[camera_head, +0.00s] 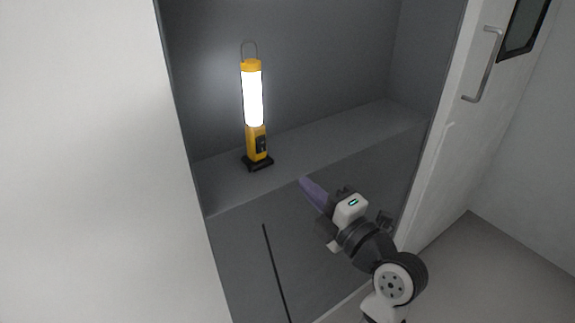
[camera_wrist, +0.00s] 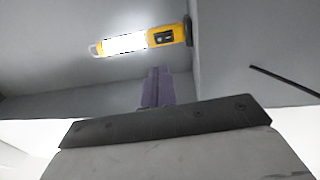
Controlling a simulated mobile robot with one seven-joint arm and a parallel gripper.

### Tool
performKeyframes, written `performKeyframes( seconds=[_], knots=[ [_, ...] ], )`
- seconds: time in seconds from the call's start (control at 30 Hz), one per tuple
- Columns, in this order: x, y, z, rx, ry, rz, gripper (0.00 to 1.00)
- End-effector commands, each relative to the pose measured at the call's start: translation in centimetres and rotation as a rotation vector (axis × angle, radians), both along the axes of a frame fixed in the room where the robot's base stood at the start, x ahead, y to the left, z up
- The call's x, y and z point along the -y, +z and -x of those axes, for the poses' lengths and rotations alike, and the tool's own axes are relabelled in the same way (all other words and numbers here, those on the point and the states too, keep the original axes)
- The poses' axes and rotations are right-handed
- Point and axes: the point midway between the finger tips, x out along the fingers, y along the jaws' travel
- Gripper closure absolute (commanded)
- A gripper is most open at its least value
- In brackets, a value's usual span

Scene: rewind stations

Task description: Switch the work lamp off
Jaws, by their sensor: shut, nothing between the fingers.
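The work lamp (camera_head: 257,140) is yellow with a black base and a wire hook on top, and its white tube glows brightly. It stands upright on a grey ledge inside a recess. A dark switch panel shows low on its front. In the wrist view the lamp (camera_wrist: 155,39) appears on its side at the top, with the dark panel near its base end. My gripper (camera_head: 305,182) has purple fingers, is shut and empty, and is in front of the ledge, to the right of and below the lamp, apart from it. Its fingers also show in the wrist view (camera_wrist: 154,73).
The grey ledge (camera_head: 330,133) is otherwise bare. A white door (camera_head: 445,150) with a metal handle (camera_head: 485,65) stands open on the right. A white wall (camera_head: 90,160) borders the recess on the left. A thin dark rod or line (camera_head: 275,270) shows below the ledge.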

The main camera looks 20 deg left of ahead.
Motion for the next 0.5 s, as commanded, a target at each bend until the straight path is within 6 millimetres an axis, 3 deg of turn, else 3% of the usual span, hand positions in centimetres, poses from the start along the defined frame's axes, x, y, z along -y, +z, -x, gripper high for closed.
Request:
performKeyframes(
  seconds=[0.5],
  knots=[
    [-8.3, 1.7, -5.8, -0.001, 0.005, 0.001, 1.00]
  ],
)
